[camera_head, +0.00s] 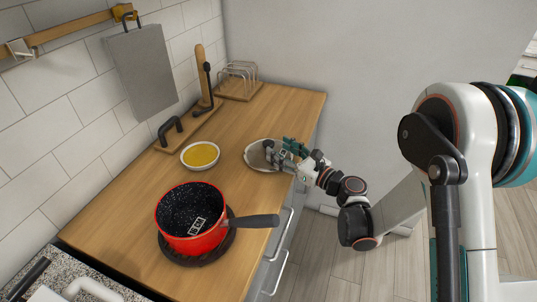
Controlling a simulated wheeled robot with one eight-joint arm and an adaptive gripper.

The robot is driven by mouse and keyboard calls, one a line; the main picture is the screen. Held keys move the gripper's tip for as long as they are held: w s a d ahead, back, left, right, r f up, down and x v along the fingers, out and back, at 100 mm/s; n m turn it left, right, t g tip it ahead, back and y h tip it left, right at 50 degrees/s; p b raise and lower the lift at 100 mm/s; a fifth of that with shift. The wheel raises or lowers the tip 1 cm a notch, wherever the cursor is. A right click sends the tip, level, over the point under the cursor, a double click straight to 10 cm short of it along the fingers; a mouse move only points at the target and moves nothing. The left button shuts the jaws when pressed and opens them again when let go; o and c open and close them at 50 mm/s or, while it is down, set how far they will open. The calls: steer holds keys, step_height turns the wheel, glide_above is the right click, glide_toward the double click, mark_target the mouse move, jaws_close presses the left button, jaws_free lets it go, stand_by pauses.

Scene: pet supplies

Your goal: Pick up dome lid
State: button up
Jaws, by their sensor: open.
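A low, round, pale grey-white object that looks like the dome lid (256,160) lies on the wooden counter near its right edge. My gripper (278,154) is at the right side of it, with its fingers low over its rim. The gripper is open. Its fingers hide part of the lid's right side, and I cannot tell whether they touch it. The lid's handle, if there is one, cannot be made out.
A white bowl of yellow contents (200,155) stands left of the lid. A red pot (195,215) with a long handle sits on a dark trivet in front. A wire rack (240,80) stands at the back. The wooden counter (140,205) has free room on the left.

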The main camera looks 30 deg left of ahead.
mark_target(268, 142)
steer(key=b+x, duration=0.1)
steer(key=x, duration=0.1)
steer(key=b+x, duration=0.1)
steer(key=x, duration=0.1)
steer(key=shift+s+a+f, duration=0.1)
steer(key=shift+a+f, duration=0.15)
steer(key=shift+a, duration=0.1)
steer(key=shift+a+r, duration=0.15)
steer(key=shift+a, duration=0.35)
jaws_close()
